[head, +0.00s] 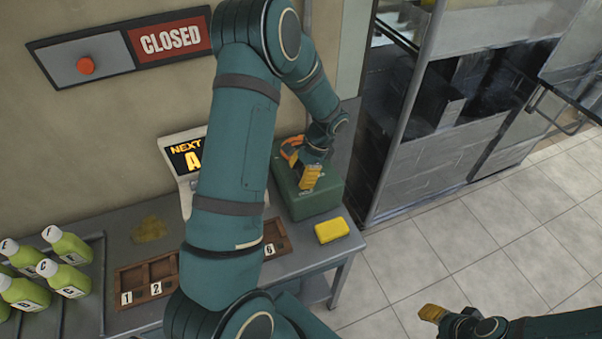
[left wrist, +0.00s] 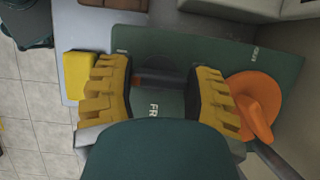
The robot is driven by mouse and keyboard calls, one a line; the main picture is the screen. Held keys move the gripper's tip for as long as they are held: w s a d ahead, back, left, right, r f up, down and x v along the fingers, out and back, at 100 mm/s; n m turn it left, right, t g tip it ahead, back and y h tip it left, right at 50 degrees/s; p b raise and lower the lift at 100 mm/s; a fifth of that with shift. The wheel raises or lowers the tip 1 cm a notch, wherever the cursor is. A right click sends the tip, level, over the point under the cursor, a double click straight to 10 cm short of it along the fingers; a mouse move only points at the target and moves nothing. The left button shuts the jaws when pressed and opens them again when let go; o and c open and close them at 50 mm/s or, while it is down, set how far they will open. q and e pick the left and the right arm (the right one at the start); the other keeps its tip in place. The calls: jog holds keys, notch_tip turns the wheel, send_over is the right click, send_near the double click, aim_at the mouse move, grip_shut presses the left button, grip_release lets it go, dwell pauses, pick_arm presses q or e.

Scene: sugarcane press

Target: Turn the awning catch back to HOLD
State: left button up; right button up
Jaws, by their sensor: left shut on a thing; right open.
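The green catch box (head: 318,203) stands at the right end of the grey counter. My left gripper (head: 311,176) is at its top. In the left wrist view, the yellow fingers of the left gripper (left wrist: 160,82) are shut on the dark bar of the catch (left wrist: 158,77), which spans between them across the green top (left wrist: 185,42). White letters "FR" show below the bar; other lettering is partly hidden or too small to read. An orange rounded part (left wrist: 257,103) is beside the right finger. My right gripper (head: 432,313) is open and empty over the floor at the lower right.
A yellow sponge-like block (head: 331,230) lies on the counter (head: 310,258) before the box. A numbered wooden tray (head: 133,278) and several green bottles (head: 66,246) are farther left. A lit display (head: 186,157) stands behind my left arm. Floor at right is clear.

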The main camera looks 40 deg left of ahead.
pick_arm(q)
jog(key=o, duration=1.2)
jog(key=v, duration=1.2)
jog(key=shift+d+f, duration=0.1)
